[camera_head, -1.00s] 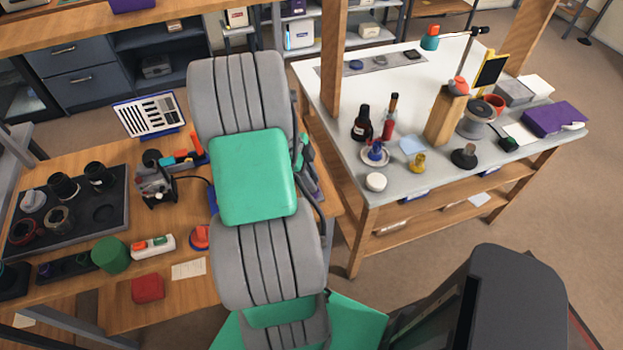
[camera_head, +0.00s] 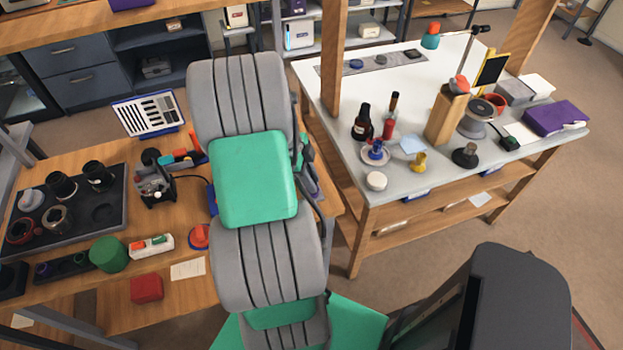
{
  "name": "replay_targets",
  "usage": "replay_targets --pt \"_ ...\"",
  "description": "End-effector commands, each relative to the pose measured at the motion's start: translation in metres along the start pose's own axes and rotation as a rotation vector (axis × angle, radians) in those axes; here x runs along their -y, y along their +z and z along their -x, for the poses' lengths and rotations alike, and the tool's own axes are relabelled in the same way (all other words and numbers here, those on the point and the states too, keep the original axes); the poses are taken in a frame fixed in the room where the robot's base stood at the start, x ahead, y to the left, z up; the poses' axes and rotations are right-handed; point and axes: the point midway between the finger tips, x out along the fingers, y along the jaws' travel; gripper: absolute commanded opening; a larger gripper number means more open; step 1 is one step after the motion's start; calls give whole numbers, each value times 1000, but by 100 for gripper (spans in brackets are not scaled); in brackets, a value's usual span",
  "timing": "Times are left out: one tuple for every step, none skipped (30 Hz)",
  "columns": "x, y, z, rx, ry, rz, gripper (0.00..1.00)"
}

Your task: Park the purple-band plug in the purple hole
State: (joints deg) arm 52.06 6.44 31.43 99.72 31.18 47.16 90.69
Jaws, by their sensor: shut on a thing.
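A dark rack block (camera_head: 64,267) lies at the front left of the wooden bench. A small purple ring (camera_head: 42,268) on it looks like the purple hole, and a green ring (camera_head: 79,259) is to its right. I cannot make out whether anything sits in the purple one. I cannot see the purple-band plug. My gripper is not visible; my large grey and green arm fills the middle of the view and hides what lies behind it.
A black tray (camera_head: 70,238) with lens parts lies behind the rack. A green cylinder (camera_head: 109,254) stands close to the rack's right end. A red block (camera_head: 147,288) and a switch box (camera_head: 152,244) are further right. A cluttered white-topped table (camera_head: 400,100) stands at right.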

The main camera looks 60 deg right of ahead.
Motion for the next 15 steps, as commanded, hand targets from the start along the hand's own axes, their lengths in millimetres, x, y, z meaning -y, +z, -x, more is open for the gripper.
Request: replay_targets --pt "0 0 0 0 0 0 0" --pt "0 0 0 0 0 0 0" --pt "0 0 0 0 0 0 0" --pt "0 0 -1 0 0 0 0" --pt "0 0 -1 0 0 0 0" --pt "0 1 -1 0 0 0 0" --pt "0 1 -2 0 0 0 0" --pt "0 1 -2 0 0 0 0" --pt "0 1 -2 0 0 0 0" --pt "0 1 -3 0 0 0 0" --pt "0 1 -3 0 0 0 0" --pt "0 1 -3 0 0 0 0" --pt "0 1 -4 0 0 0 0" --pt "0 2 -4 0 0 0 0" --pt "0 2 -4 0 0 0 0"
